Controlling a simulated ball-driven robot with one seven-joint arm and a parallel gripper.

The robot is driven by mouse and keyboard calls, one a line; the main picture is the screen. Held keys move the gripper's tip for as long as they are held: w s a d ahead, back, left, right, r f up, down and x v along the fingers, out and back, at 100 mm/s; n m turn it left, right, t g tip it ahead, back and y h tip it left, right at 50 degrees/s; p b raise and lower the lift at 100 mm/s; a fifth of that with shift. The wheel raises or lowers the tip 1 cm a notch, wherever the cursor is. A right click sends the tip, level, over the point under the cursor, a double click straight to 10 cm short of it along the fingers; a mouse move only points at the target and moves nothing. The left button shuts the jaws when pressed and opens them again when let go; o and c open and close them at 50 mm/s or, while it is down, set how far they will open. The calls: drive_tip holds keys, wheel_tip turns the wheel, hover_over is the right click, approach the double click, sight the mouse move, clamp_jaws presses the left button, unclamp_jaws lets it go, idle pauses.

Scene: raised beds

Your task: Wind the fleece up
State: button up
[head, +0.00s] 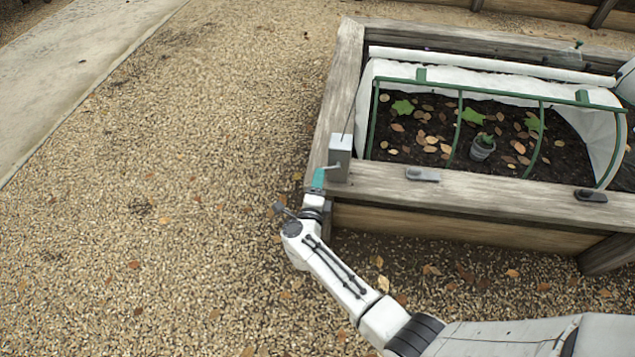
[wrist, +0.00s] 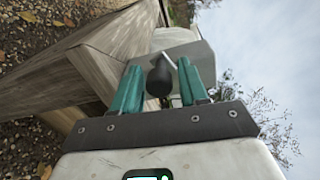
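The white fleece (head: 490,85) hangs over the back and right end of the green hoops (head: 458,125); the front side is open. A white roll (head: 490,64) lies along the far side of the bed. A grey crank box (head: 340,155) stands on the bed's near left corner; it also shows in the wrist view (wrist: 198,60). My gripper (head: 318,180) is at the box's crank. In the wrist view its teal fingers (wrist: 160,75) stand on either side of a dark crank knob (wrist: 160,82), with small gaps visible, so it looks open around the knob.
The wooden bed (head: 480,192) holds soil, dry leaves, green plants (head: 403,108) and a small grey pot (head: 482,148). Two clips (head: 422,174) (head: 590,195) sit on the near rim. Open gravel (head: 170,200) lies left, with a concrete path (head: 70,70) beyond.

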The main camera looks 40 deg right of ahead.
drive_tip(key=shift+o, duration=0.8)
drive_tip(key=p+v, duration=0.2)
drive_tip(key=v, duration=0.8)
drive_tip(key=shift+s+a+p, duration=0.25)
drive_tip(key=shift+a+p, duration=0.05)
drive_tip(key=shift+p, duration=0.1)
